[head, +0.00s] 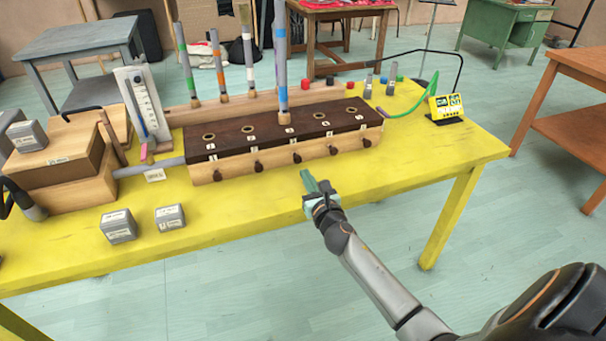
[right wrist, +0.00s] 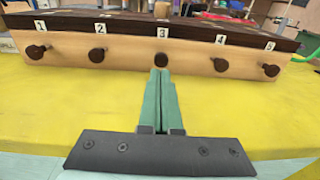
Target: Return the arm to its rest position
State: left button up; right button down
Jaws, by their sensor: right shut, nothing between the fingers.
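My right gripper (head: 309,180) is at the front edge of the yellow table, in front of the wooden block with numbered holes (head: 285,135). Its green fingers are together and empty. In the right wrist view the shut fingers (right wrist: 158,85) point at the block's front face, below the label 3, and look apart from it. My right arm reaches in from the lower right. My left gripper is not in view.
The yellow table (head: 420,160) holds the block, with a blue-banded tube (head: 281,70) upright in it. Grey weights (head: 118,226) sit front left, beside a wooden box (head: 60,165). A yellow meter (head: 446,107) stands right. The table's front right is clear.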

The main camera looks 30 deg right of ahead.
jog(key=v, duration=0.8)
jog(key=shift+s, duration=0.35)
pick_arm(q)
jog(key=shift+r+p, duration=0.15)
jog(key=shift+p, duration=0.15)
pick_arm(e)
jog(key=shift+f, duration=0.1)
pick_arm(q)
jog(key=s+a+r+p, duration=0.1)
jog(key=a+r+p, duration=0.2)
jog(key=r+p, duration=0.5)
jog(key=p, duration=0.2)
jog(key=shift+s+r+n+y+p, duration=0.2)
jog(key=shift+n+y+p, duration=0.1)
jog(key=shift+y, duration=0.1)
pick_arm(e)
jog(key=s+a+f+m+g+y, duration=0.3)
jog(key=s+a+m, duration=0.5)
jog(key=m, duration=0.7)
jog(key=s+a+f+m+g+y, duration=0.4)
jog(key=s+a+m, duration=0.5)
jog(key=m, duration=0.7)
jog(key=s+f, duration=0.1)
jog(key=s, duration=0.2)
jog(key=shift+s+a+f+g, duration=0.15)
jog(key=shift+s+a+g, duration=0.05)
jog(key=shift+s+g, duration=0.15)
